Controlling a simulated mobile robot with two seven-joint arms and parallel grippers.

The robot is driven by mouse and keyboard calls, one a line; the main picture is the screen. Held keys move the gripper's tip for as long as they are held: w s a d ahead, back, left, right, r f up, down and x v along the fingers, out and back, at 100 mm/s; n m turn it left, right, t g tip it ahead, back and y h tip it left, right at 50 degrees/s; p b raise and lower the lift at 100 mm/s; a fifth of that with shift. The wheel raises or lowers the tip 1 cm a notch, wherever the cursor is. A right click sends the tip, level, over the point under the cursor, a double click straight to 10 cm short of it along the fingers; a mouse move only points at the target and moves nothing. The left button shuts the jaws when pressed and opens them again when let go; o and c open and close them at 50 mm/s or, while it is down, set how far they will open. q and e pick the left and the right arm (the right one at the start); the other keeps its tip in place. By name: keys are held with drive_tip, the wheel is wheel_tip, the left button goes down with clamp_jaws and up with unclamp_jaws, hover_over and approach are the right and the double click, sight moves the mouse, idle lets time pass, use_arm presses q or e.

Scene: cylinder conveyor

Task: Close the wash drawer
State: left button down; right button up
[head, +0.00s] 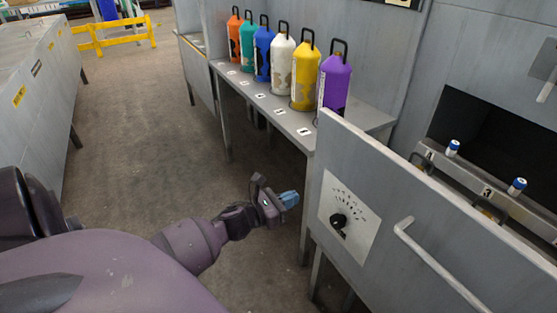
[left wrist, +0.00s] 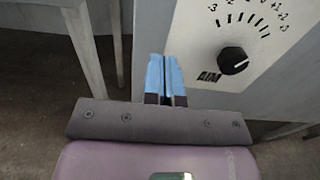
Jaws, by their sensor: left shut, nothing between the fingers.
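The wash drawer (head: 400,215) is pulled out from the grey machine at right in the head view. Its front panel carries a bar handle (head: 435,265) and a white dial plate with a black knob (head: 339,221). The knob (left wrist: 233,61) also shows in the left wrist view. My left gripper (head: 289,199) has blue fingertips and is shut and empty, just left of the drawer front. In the left wrist view the gripper (left wrist: 166,75) points at the panel left of the dial; I cannot tell whether it touches. My right gripper is not in view.
Several coloured cylinders, including a purple one (head: 334,82), stand on a numbered grey bench (head: 285,118) behind the drawer. Blue-capped items (head: 516,187) stand in the drawer area before a dark opening (head: 480,130). The floor (head: 150,140) at left is clear.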

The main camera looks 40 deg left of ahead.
sight(319, 187)
use_arm(q)
drive_tip(key=x, duration=0.5)
drive_tip(key=shift+w, duration=0.2)
drive_tip(key=shift+x, duration=0.8)
drive_tip(key=shift+w+d, duration=0.1)
